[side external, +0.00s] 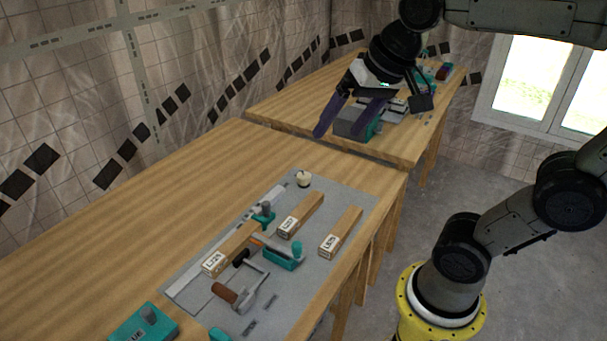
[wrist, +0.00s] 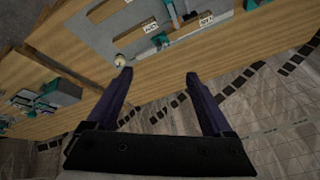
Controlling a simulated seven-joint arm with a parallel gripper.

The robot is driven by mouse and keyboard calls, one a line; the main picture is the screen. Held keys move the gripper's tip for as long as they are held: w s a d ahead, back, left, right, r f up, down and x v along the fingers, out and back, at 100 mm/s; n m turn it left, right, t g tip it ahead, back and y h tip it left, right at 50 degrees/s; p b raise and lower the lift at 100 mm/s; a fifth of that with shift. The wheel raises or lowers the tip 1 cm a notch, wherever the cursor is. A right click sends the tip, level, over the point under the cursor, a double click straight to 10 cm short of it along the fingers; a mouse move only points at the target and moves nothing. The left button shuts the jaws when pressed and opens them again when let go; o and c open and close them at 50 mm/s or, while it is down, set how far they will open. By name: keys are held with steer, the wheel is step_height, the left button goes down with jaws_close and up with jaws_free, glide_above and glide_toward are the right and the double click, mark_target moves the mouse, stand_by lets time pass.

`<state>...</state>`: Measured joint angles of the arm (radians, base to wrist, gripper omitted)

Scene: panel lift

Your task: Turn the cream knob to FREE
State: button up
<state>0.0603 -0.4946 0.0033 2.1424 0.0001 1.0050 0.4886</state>
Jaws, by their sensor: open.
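The cream knob (side external: 304,178) stands at the far end of the grey panel (side external: 345,194) on the near table. It also shows in the wrist view (wrist: 120,60), just beyond the left fingertip in the picture. Its pointer and any FREE marking are too small to read. My gripper (side external: 345,132) is open and empty, with dark purple fingers spread apart. It hangs in the air, higher than the knob and apart from it. In the wrist view my gripper (wrist: 158,75) has clear space between its fingertips, with wooden table surface behind.
On the panel lie labelled wooden blocks (side external: 300,215), a teal clamp (side external: 283,257) and a brown-handled tool (side external: 236,291). A teal box (side external: 143,323) sits at the near end. Grey and teal items (side external: 352,122) crowd the far table. The table's left side is bare.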

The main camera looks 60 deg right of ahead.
steer(key=w+d+m+g, duration=0.1)
steer(key=w+d+m, duration=0.3)
steer(key=w, duration=0.6)
steer(key=m+g, duration=0.5)
steer(key=m, duration=0.1)
glide_above(303, 175)
step_height(303, 175, down, 19)
step_height(303, 175, down, 14)
steer(key=shift+s+r, duration=0.1)
steer(key=shift+r, duration=0.1)
steer(key=shift+n, duration=0.3)
jaws_close()
